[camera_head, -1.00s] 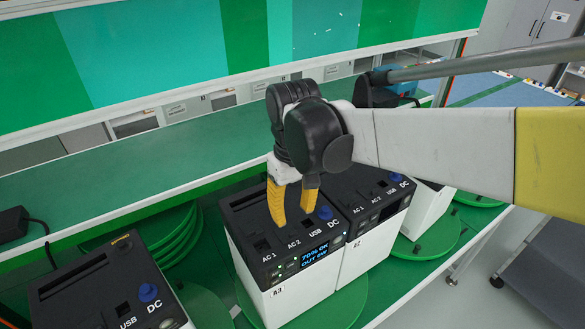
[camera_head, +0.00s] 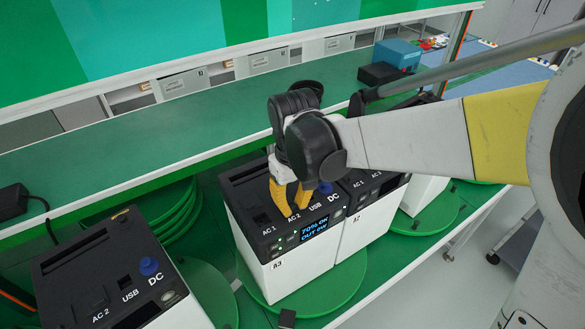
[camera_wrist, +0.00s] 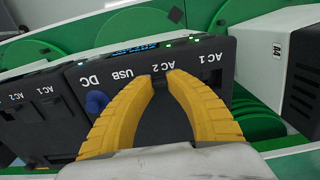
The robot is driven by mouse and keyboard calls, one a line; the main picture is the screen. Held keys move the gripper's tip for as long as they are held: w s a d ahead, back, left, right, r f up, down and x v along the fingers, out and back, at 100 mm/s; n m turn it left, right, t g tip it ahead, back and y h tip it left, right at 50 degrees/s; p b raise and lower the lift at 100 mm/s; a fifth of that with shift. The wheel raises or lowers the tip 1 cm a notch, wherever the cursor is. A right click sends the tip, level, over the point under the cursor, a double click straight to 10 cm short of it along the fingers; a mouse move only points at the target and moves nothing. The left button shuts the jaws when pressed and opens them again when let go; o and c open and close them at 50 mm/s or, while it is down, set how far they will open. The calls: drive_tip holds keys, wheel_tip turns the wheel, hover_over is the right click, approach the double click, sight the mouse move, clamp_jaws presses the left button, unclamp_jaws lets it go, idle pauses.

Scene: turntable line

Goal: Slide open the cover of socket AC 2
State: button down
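The power station marked A3 (camera_head: 283,283) stands on a round green turntable, its black top labelled AC 1, AC 2, USB and DC. My gripper (camera_head: 291,205) points down over the AC 2 area with its two yellow fingers. In the wrist view the fingertips (camera_wrist: 159,76) stand on both sides of a small dark part beside the AC 2 label (camera_wrist: 175,63), with a narrow gap between them. I cannot tell whether they touch it. The fingers hide much of the AC 2 socket and its cover, so its position is unclear.
A blue DC knob (camera_wrist: 96,101) is close beside the left finger. Another power station (camera_head: 368,226) stands close on the right, and one (camera_head: 104,272) at the lower left. A green shelf (camera_head: 150,140) runs behind. A black adapter (camera_head: 12,201) lies at far left.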

drive_tip(key=w+a, duration=0.2)
drive_tip(key=w, duration=0.1)
drive_tip(key=w+a+b, duration=0.1)
drive_tip(key=w, duration=0.1)
drive_tip(key=shift+s+r, duration=0.1)
drive_tip(key=c, duration=1.4)
unclamp_jaws()
drive_tip(key=shift+o, duration=0.7)
drive_tip(key=shift+a, duration=0.1)
